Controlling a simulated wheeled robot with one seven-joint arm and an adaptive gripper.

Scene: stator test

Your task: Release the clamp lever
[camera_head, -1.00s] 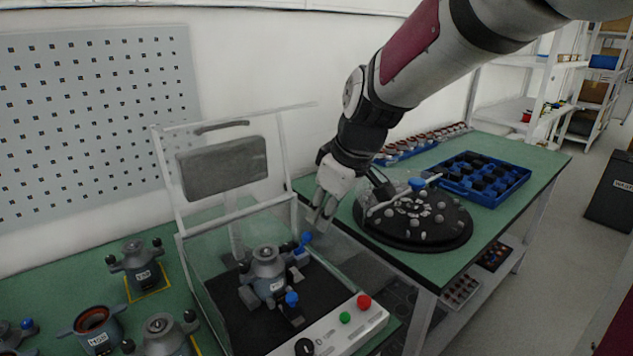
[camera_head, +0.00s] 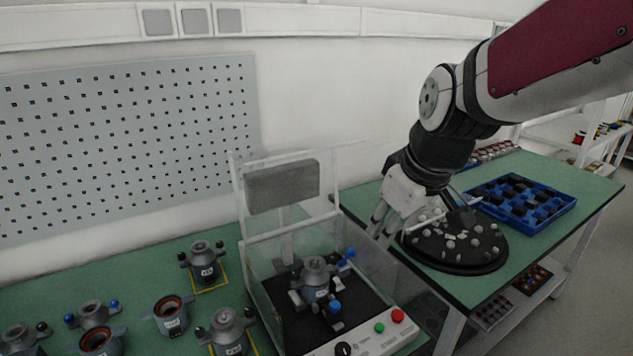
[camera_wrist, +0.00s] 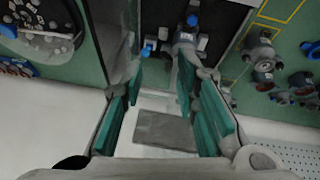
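The stator housing (camera_head: 316,272) stands upright in the test box, its grey lid panel (camera_head: 283,187) raised behind it. Two blue-handled clamp levers flank it: one at its right (camera_head: 346,259) and one in front (camera_head: 335,308). My gripper (camera_head: 381,228) hangs above and to the right of the right lever, apart from it, at the box's right side. In the wrist view, the teal-padded fingers of my gripper (camera_wrist: 164,72) are spread with nothing gripped. The right lever's blue end (camera_wrist: 149,47) shows beyond and between the fingertips; the front lever's blue end (camera_wrist: 192,20) shows farther off.
The box's clear side walls and white lid frame stand close to my gripper. A black round fixture (camera_head: 457,250) and a blue tray (camera_head: 520,203) are on the right table. Several other housings stand on the left bench. A control panel (camera_head: 372,335) fronts the box.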

